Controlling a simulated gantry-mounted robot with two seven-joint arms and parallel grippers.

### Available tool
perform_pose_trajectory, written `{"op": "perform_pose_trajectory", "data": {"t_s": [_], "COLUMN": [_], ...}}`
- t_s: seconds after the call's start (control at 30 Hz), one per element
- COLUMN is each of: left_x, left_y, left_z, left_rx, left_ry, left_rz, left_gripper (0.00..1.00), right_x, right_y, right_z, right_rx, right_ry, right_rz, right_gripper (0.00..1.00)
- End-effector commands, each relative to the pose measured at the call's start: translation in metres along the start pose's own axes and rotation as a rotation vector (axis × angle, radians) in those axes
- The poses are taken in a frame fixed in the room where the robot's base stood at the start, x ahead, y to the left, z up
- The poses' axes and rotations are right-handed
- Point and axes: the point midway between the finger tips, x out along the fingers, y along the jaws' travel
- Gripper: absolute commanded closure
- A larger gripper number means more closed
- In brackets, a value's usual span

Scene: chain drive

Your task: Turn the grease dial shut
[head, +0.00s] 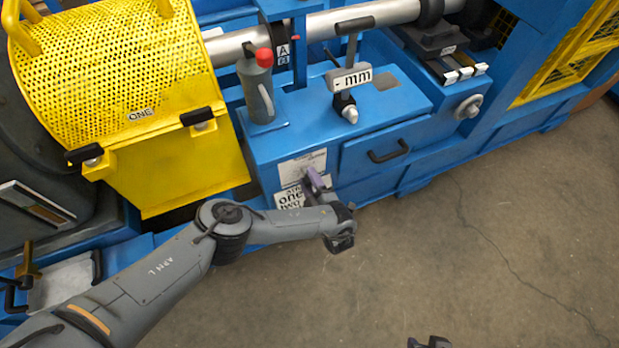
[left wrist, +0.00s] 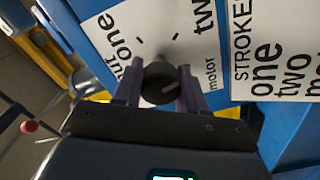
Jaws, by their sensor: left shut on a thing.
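The grease dial (left wrist: 160,84) is a round black knob with a light pointer line, on a white label plate (left wrist: 108,32) on the blue machine front. Tick marks show on the plate above the knob. My left gripper (left wrist: 161,72) has its purple-grey fingers on both sides of the knob and is shut on it. In the head view the left gripper (head: 312,176) reaches the label at the lower front of the blue cabinet, and the dial is hidden there. A small dark part at the bottom edge of the head view may belong to my right arm; its jaws cannot be made out.
A second printed label (left wrist: 275,60) sits right beside the dial's plate. In the head view, a blue drawer (head: 375,150) with a black handle is to the right, a yellow perforated guard (head: 115,65) to the left, and a red-tipped grey lever post (head: 259,90) above. The floor in front is clear.

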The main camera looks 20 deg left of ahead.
Motion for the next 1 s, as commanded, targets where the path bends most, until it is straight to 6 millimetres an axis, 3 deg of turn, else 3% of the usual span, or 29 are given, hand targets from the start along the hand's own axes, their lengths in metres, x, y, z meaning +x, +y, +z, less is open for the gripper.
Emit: {"op": "perform_pose_trajectory", "data": {"t_s": [1.0], "left_x": [0.0], "left_y": [0.001], "left_z": [-0.001], "left_rx": [-0.966], "left_ry": [0.0], "left_rz": [0.0], "left_gripper": [0.89], "right_x": [-0.024], "right_y": [0.002], "right_z": [-0.007], "right_rx": [-0.004], "right_ry": [-0.001], "right_rz": [0.003], "right_gripper": [0.57]}}
